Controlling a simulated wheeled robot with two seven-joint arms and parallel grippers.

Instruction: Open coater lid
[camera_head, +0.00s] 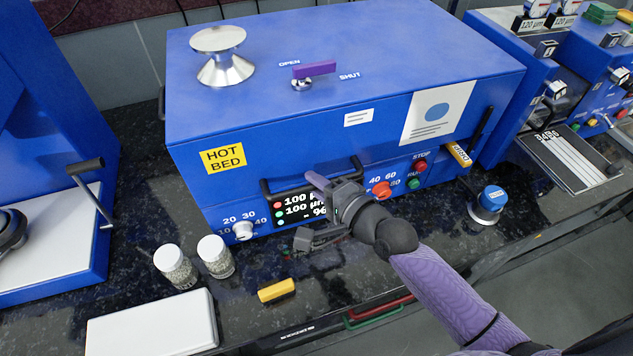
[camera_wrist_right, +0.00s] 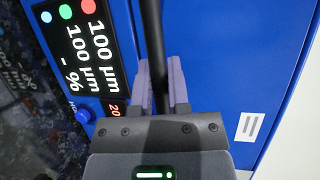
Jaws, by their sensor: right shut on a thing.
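The coater is a large blue box with a yellow HOT BED label. Its lid (camera_head: 400,45) lies flat and closed, with a seam along the front. A black bar handle (camera_head: 268,187) runs along the front face above the display (camera_head: 284,207). My right gripper (camera_head: 318,180) is at this handle. In the right wrist view the purple fingers (camera_wrist_right: 161,85) are shut on the black handle (camera_wrist_right: 152,30), one on each side. The gripper hides part of the handle and display in the head view. My left gripper is not in view.
On the lid are a silver knob (camera_head: 222,60) and a purple OPEN/SHUT lever (camera_head: 314,69) lying toward SHUT. Two jars (camera_head: 216,256), a yellow block (camera_head: 276,291) and a white box (camera_head: 150,325) stand in front. A blue-capped round item (camera_head: 489,202) sits at right.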

